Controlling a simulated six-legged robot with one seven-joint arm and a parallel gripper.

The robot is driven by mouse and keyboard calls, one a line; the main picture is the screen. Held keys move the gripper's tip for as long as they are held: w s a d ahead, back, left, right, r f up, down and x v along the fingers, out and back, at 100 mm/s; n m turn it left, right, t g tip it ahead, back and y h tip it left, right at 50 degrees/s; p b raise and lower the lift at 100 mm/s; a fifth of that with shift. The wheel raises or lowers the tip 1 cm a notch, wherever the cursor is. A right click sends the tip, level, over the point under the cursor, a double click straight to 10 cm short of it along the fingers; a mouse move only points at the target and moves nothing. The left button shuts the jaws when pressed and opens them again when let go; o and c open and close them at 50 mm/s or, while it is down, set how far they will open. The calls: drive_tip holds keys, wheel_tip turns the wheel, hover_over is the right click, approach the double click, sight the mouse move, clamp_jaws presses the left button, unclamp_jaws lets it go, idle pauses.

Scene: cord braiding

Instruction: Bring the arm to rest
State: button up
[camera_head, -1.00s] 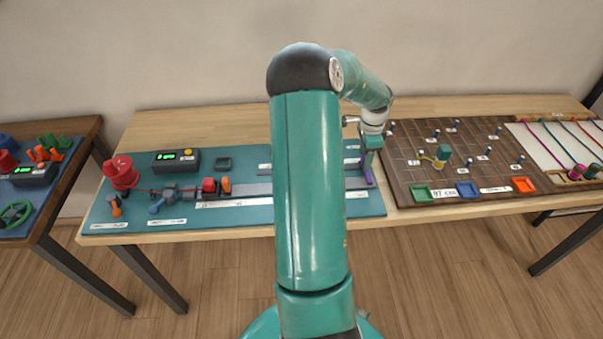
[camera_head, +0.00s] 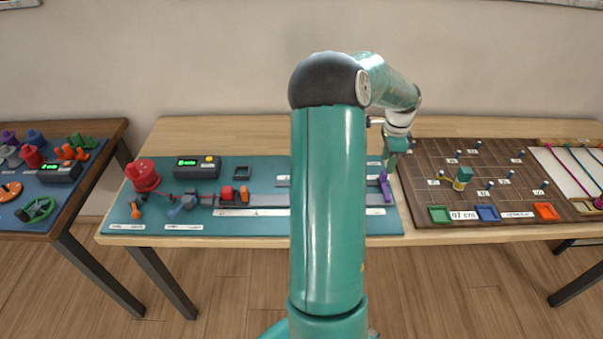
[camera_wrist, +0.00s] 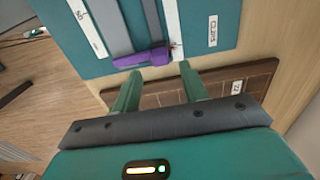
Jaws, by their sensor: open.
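My gripper (camera_head: 392,160) hangs at the end of my bent teal arm, above the seam between the teal board (camera_head: 270,228) and the brown peg board (camera_head: 420,160). In the wrist view its two green fingers (camera_wrist: 158,72) are apart with nothing between them. A purple clamp piece (camera_head: 385,186) sits on the right end of the teal board's grey rail. It also shows in the wrist view (camera_wrist: 142,58), just beyond the fingertips in the picture and apart from them as far as I can tell. My upright arm link hides the middle of the teal board.
A red spool (camera_head: 143,174) and a counter box (camera_head: 198,168) stand at the board's left. The peg board holds several pegs, a green-topped yellow piece (camera_head: 461,177) and green, blue and orange trays. A second table (camera_head: 70,213) stands left. Bare wood (camera_head: 240,130) lies behind the boards.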

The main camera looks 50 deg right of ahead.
drive_tip(key=w+a+r+n+t, duration=0.1)
drive_tip(key=w+a+r+n, duration=0.35)
drive_tip(key=a, duration=0.45)
drive_tip(key=w+a+r+n+t, duration=0.1)
drive_tip(key=w+a+r+n, duration=0.4)
drive_tip(key=a, duration=0.4)
drive_tip(key=w+a+r+n+t, duration=0.1)
drive_tip(key=w+a+r+n, duration=0.25)
drive_tip(key=w+a, duration=0.4)
drive_tip(key=s+a+r+n+t, duration=0.1)
drive_tip(key=s+a+r+n, duration=0.1)
drive_tip(key=a+n, duration=0.3)
drive_tip(key=s+a+r+n, duration=0.2)
drive_tip(key=s+a+n, duration=0.2)
drive_tip(key=a, duration=1)
drive_tip(key=s+a+r+n+t, duration=0.1)
drive_tip(key=s+a+n, duration=0.2)
drive_tip(key=a, duration=0.7)
drive_tip(key=n, duration=0.2)
drive_tip(key=shift+s+r+n+t, duration=0.3)
drive_tip(key=shift+s+r+n, duration=0.05)
drive_tip(key=shift+r+n, duration=0.05)
drive_tip(key=shift+c, duration=0.8)
drive_tip(key=shift+d, duration=0.15)
